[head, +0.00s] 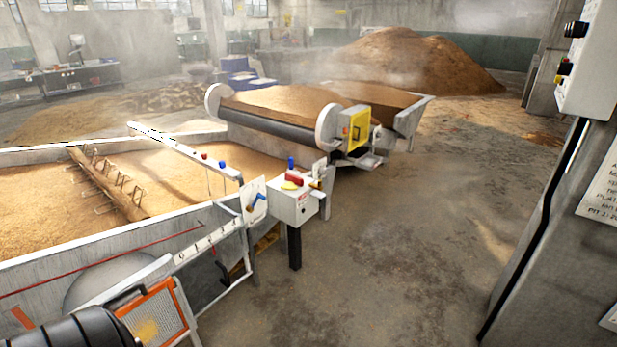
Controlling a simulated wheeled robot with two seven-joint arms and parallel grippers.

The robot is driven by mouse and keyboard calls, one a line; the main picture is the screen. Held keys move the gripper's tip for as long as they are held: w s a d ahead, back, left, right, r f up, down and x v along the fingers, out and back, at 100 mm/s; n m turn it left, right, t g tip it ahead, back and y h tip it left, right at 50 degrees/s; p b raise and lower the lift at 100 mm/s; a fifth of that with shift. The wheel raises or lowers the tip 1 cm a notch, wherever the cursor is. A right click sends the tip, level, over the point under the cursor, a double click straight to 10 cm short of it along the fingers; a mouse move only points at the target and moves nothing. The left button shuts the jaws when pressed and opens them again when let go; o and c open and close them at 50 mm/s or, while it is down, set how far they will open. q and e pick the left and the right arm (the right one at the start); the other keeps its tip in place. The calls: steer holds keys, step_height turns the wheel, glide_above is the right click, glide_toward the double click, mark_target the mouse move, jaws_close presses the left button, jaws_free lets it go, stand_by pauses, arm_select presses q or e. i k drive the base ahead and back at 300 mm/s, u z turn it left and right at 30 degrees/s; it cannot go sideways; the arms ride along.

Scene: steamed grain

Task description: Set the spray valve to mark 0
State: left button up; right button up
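Neither of my grippers is in view.
A grey control box (293,207) with red and yellow controls stands on a post right of the plate. The grain bed (190,172) holds a toothed wooden beam (107,184). A roller conveyor (270,128) is behind. A cabinet (560,240) stands at right; the concrete floor (400,250) between is clear.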

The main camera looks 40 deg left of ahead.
mark_target(249, 210)
steer(key=u, duration=0.35)
steer(key=i, duration=1)
steer(key=u, duration=1.75)
steer(key=i, duration=0.95)
steer(key=u, duration=0.9)
